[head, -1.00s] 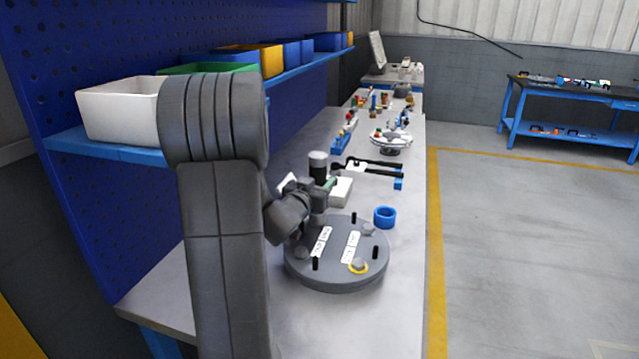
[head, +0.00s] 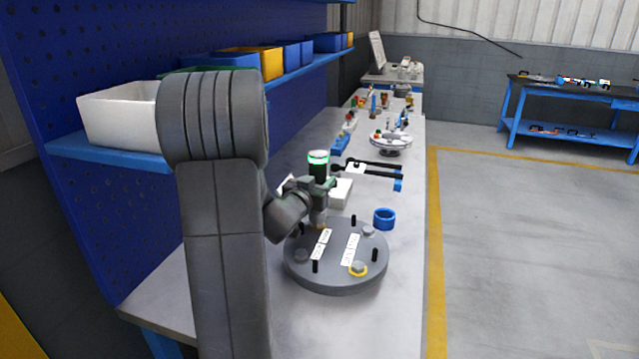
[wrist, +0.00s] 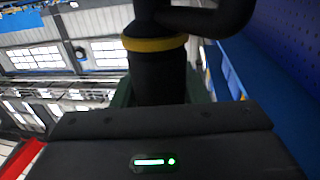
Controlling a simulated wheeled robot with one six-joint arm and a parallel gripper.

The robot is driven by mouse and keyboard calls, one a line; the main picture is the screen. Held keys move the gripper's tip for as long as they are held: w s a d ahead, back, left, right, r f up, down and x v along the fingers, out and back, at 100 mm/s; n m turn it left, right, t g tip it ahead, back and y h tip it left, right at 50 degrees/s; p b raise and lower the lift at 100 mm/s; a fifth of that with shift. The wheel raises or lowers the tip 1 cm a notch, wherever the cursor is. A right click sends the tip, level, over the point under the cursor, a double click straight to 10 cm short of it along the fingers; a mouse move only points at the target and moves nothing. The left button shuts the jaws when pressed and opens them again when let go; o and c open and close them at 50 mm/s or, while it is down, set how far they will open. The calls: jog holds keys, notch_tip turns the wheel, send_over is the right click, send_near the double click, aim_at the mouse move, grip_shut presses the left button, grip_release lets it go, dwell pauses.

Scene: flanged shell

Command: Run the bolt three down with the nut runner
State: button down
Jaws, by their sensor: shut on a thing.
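The nut runner (head: 319,172) is a dark upright cylinder with a lit green ring near its top. My gripper (head: 320,190) is shut around it above the far left part of the grey round flanged cover (head: 340,284). In the wrist view the nut runner (wrist: 157,75) is a black body with a yellow band, between the jaws. Its lower end meets the bolt spot near the cover's far edge; the exact contact is too small to tell. The bolt numbers are unreadable.
Short black pins (head: 375,253) stand up from the cover, beside white label plates (head: 351,249). Behind are a white block (head: 341,192) and a black-armed tool (head: 375,167). Bins line the left shelf.

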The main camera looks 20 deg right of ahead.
aim_at(320, 165)
jog(key=shift+r+p, duration=1.75)
jog(key=shift+r, duration=0.65)
